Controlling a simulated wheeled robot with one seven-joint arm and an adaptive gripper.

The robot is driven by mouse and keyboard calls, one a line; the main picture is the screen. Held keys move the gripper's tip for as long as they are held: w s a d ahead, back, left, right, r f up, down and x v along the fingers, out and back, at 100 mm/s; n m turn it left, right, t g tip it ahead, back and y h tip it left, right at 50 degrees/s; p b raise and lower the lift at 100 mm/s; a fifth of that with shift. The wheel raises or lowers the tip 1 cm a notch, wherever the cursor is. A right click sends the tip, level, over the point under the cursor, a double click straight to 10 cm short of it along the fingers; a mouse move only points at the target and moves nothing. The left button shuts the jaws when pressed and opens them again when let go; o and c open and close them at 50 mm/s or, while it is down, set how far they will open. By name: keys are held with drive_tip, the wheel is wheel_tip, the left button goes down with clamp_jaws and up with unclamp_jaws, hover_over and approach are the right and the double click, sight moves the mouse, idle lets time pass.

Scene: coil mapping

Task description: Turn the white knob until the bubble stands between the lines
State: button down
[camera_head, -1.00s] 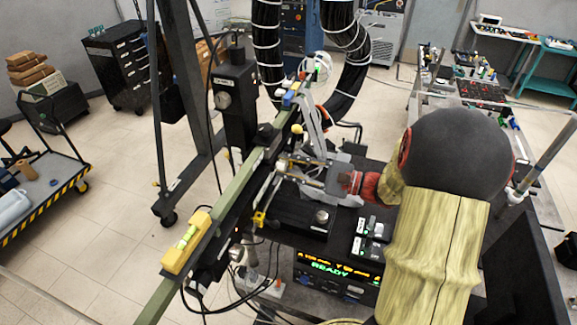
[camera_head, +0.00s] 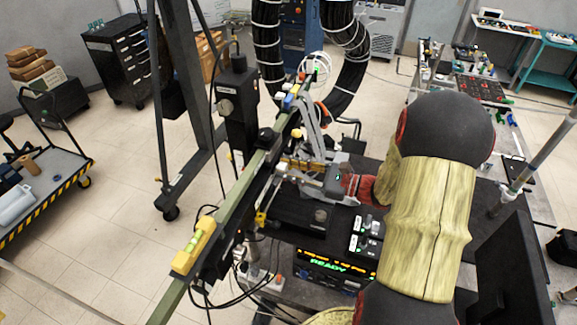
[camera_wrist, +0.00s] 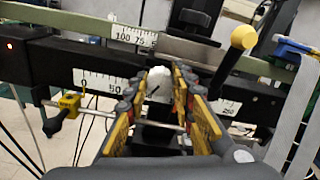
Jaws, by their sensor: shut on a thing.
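The white knob (camera_wrist: 158,82) sits between the two yellow-and-black finger pads of my gripper (camera_wrist: 160,92) in the wrist view, and the jaws are shut on it. Its sides are partly hidden by the fingers. In the head view my gripper (camera_head: 284,170) reaches in from the right to the middle of the long green beam. A yellow level (camera_head: 194,246) with a green vial (camera_head: 195,240) is fixed on the near end of this beam. The bubble and its lines are too small to tell apart.
The green beam (camera_head: 222,212) runs diagonally beside my gripper. A yellow ball handle (camera_wrist: 243,37) stands close to the right finger. A black unit reading READY (camera_head: 325,268) and a small switch box (camera_head: 366,236) lie below. Cables hang under the beam.

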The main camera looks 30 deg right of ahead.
idle(0.4)
drive_tip(key=c, duration=1.5)
unclamp_jaws()
drive_tip(key=shift+d, duration=0.1)
drive_tip(key=v, duration=1.2)
drive_tip(key=shift+f, duration=0.1)
